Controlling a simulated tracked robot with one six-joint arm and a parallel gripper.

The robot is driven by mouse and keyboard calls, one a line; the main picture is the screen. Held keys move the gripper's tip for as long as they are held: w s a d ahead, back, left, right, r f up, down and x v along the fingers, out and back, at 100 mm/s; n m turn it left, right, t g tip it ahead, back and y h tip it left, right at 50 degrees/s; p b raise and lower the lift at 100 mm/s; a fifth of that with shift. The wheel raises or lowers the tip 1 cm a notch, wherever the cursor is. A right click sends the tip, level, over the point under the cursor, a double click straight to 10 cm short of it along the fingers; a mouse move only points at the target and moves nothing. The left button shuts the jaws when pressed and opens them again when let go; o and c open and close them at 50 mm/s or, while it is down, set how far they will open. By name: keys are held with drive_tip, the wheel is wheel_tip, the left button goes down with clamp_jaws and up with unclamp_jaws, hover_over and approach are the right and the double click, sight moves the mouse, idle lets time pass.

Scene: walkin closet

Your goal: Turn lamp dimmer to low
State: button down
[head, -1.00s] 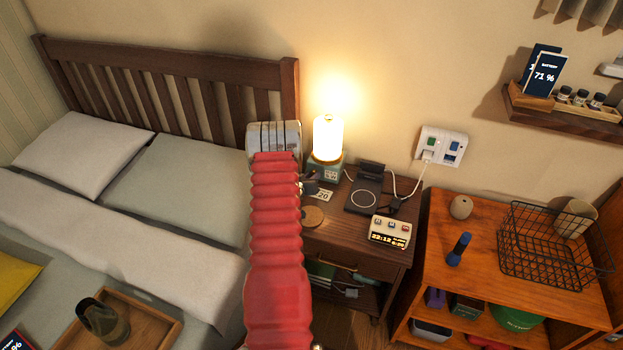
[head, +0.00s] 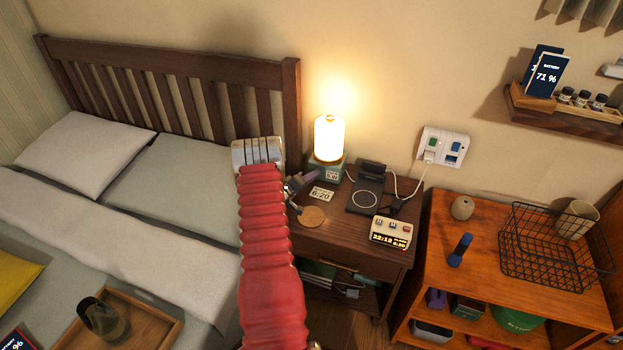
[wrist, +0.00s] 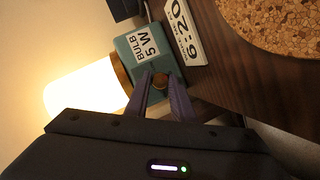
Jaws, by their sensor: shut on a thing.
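The lamp (head: 328,138) stands lit at the back left of the nightstand. Its teal base (head: 327,172) carries a label, which reads "BULB 5 W" in the wrist view (wrist: 143,47). A small round brass dimmer knob (wrist: 160,81) sits on the base's face. My gripper (wrist: 161,84) has its two purple fingertips on either side of the knob and is shut on it. In the head view, my gripper (head: 298,186) is small beside the lamp base, partly hidden by my red arm, and the knob cannot be made out there.
A "6:20" card (head: 321,194) and a round cork coaster (head: 311,217) lie close to my gripper on the nightstand (head: 345,238). The bed headboard (head: 170,80) is on the left.

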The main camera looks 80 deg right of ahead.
drive_tip(key=shift+f+n, duration=0.15)
drive_tip(key=shift+n, duration=0.25)
drive_tip(key=c, duration=1.5)
unclamp_jaws()
drive_tip(key=shift+c, duration=0.2)
drive_tip(key=shift+w+a, duration=0.1)
drive_tip(key=shift+a, duration=0.05)
drive_tip(key=v, duration=1.3)
drive_tip(key=shift+w+a, duration=0.2)
drive_tip(key=shift+w, duration=0.05)
